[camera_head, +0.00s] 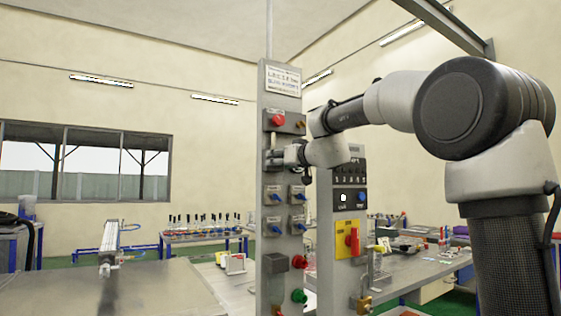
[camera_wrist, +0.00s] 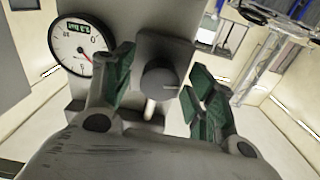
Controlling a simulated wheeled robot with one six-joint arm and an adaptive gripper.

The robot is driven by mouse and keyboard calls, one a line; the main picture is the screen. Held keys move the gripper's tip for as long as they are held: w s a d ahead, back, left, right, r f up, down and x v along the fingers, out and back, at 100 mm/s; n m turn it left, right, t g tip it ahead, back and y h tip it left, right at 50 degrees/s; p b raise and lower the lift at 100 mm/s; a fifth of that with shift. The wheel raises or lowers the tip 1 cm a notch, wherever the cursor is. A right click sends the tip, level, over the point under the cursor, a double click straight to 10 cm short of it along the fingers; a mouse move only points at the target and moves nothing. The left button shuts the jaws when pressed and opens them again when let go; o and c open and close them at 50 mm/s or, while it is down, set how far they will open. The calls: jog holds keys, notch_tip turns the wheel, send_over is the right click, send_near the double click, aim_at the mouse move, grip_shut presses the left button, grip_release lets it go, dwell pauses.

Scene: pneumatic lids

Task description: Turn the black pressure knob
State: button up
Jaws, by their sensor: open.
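The black pressure knob (camera_wrist: 160,80) shows in the wrist view as a dark round knob on a grey block. It sits between the two green-padded fingers of my gripper (camera_wrist: 160,92), which are open with a gap on each side of it. In the head view my gripper (camera_head: 280,157) is at the upper part of the grey control column (camera_head: 273,230). The knob is hidden behind my gripper in the head view. A round white gauge (camera_wrist: 82,46) with a small green display is left of the knob in the wrist view.
A red button (camera_head: 278,120) sits above my gripper, and several blue-handled valves (camera_head: 275,228) sit below it. A panel with a red switch on yellow (camera_head: 350,240) stands to the right. Tables with small items stand behind, and a bare table top (camera_head: 150,285) is at left.

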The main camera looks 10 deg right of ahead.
jog(key=shift+w, duration=0.1)
jog(key=c, duration=1)
jog(key=shift+c, duration=0.2)
jog(key=shift+m, duration=0.4)
